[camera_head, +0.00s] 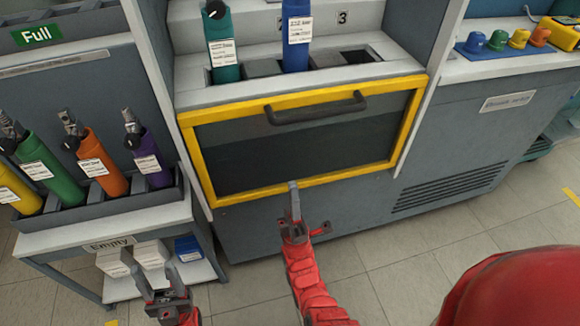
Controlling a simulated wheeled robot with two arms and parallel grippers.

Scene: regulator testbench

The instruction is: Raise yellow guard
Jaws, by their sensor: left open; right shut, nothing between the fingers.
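The yellow guard (190,150) is a yellow-framed, see-through panel on the front of the grey testbench. A dark bar handle (316,109) crosses its upper part. The guard hangs below the white ledge, in front of the bench face. My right gripper (292,187) is shut and empty, its tip at the guard's bottom frame edge in the picture; I cannot tell whether it touches. My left gripper (160,280) is open and empty at the lower left, near the cart's bottom shelf and away from the guard.
A teal cylinder (222,50) and a blue cylinder (296,35) stand in slots above the guard. A cart (95,222) at left holds several coloured cylinders, with small boxes (150,254) below. A blue tray of coloured knobs (500,48) is at upper right. Floor (385,250) is open.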

